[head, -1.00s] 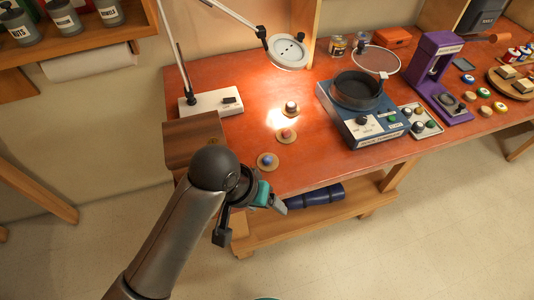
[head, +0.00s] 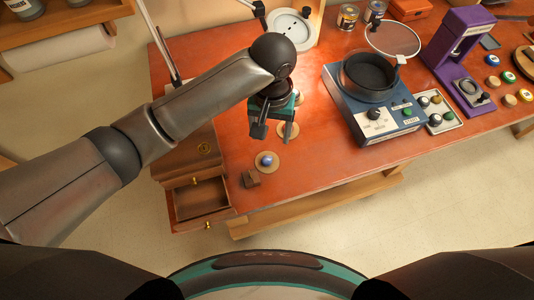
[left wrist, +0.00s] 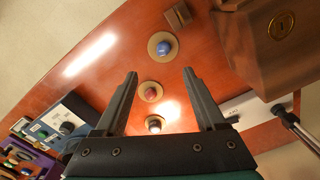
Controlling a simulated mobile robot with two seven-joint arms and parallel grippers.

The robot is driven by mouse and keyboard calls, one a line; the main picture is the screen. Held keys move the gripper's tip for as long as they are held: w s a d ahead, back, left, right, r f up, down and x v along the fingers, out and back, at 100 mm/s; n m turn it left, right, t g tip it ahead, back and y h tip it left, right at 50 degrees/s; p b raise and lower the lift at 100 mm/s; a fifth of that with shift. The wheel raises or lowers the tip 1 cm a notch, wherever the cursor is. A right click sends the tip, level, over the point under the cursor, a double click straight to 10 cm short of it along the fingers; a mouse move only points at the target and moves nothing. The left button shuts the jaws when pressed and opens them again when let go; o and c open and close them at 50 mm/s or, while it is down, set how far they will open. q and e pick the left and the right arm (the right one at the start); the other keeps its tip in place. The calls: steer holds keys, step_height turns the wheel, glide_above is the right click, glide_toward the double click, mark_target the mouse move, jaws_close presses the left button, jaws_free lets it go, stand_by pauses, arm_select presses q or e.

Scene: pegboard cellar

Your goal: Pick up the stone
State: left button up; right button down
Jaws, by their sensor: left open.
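Three small round stones sit on tan discs on the red bench. The blue stone (head: 267,160) is nearest the front edge; it also shows in the left wrist view (left wrist: 163,48). A reddish stone (left wrist: 150,92) and a pale stone (left wrist: 154,125) lie in a row behind it. In the head view my gripper and wrist cover much of these two. My left gripper (head: 272,133) is open and empty, pointing down above the row. In the left wrist view its fingertips (left wrist: 160,73) are spread either side of the row, between the blue and reddish stones.
A small wooden block (head: 251,178) lies beside the blue stone. A wooden cabinet with an open drawer (head: 200,198) is at the bench's left end. A blue machine with a dark bowl (head: 368,78) stands to the right.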

arm_select(q)
glide_above(267, 159)
steer(key=f, duration=0.5)
steer(key=shift+d+f, duration=0.25)
steer(key=shift+d, duration=0.1)
steer(key=shift+f+b, duration=0.3)
steer(key=shift+f, duration=0.55)
steer(key=f, duration=0.3)
steer(key=shift+a+f, duration=0.3)
steer(key=shift+a, duration=0.1)
steer(key=shift+f, duration=0.6)
arm_select(e)
steer(key=shift+w+f, duration=0.2)
steer(key=shift+f, duration=0.35)
arm_select(q)
steer(key=shift+c, duration=0.2)
steer(key=shift+c, duration=0.8)
jaws_close()
arm_select(e)
steer(key=shift+s, duration=0.15)
